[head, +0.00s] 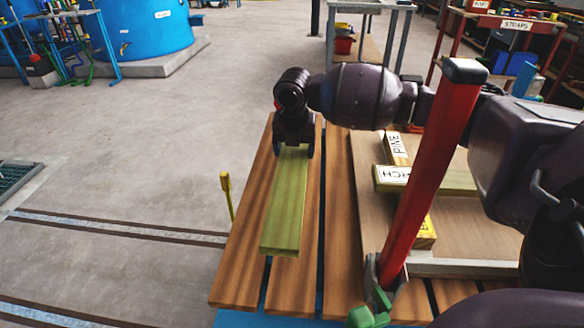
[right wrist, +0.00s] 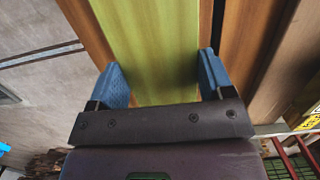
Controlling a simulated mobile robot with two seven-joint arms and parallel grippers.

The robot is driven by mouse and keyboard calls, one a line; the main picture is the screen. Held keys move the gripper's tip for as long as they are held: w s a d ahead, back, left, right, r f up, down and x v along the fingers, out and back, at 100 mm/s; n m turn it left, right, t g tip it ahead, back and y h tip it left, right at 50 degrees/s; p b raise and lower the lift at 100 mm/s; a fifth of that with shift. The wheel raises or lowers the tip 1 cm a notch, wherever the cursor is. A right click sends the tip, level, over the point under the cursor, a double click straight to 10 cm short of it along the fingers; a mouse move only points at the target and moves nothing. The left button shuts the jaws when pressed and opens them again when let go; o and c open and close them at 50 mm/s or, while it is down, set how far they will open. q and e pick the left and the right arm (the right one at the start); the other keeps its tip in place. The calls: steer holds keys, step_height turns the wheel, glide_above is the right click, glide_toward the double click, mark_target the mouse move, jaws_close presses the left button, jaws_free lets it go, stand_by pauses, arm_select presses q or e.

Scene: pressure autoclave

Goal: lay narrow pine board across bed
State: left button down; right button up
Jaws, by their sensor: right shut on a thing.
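My right gripper (head: 293,150) is shut on the far end of a narrow greenish-yellow board (head: 287,205). In the right wrist view the board (right wrist: 160,45) lies between the two blue fingers (right wrist: 165,85). No label shows on it. The bed is a row of brown wooden slats (head: 233,275) on a blue frame. The held board points along the slats, over the left ones; I cannot tell whether it touches them. A board labelled PINE (head: 396,160) and one whose label ends in RCH (head: 455,182) lie to the right, partly hidden by my arm and a red bar.
A red upright bar (head: 432,170) with a green clamp-like part (head: 370,312) stands at the bed's near right. A flat tray (head: 475,240) holds the other boards. A thin yellow-topped rod (head: 226,190) stands just left of the bed.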

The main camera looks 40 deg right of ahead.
mark_target(294, 154)
step_height(294, 154, down, 6)
steer(key=shift+r+b, duration=0.2)
steer(key=shift+b, duration=0.7)
arm_select(q)
steer(key=shift+s+a+f+t, duration=0.15)
steer(key=shift+a+f+t, duration=0.05)
steer(key=shift+f+t, duration=0.1)
arm_select(e)
steer(key=shift+r, duration=0.1)
steer(key=o, duration=1.3)
steer(key=shift+c, duration=0.2)
steer(key=r+p, duration=0.1)
steer(key=r, duration=0.2)
steer(key=r+p, duration=0.1)
steer(key=r, duration=0.3)
steer(key=a+r+p, duration=0.1)
steer(key=r+p, duration=0.1)
steer(key=r, duration=0.2)
steer(key=shift+s+r, duration=0.1)
steer(key=shift+s, duration=0.3)
arm_select(q)
steer(key=shift+s+a+r+n+g, duration=0.1)
steer(key=shift+s+r+n+g, duration=0.2)
steer(key=shift+g, duration=0.2)
arm_select(e)
steer(key=shift+s+a+r, duration=0.1)
steer(key=shift+r, duration=0.25)
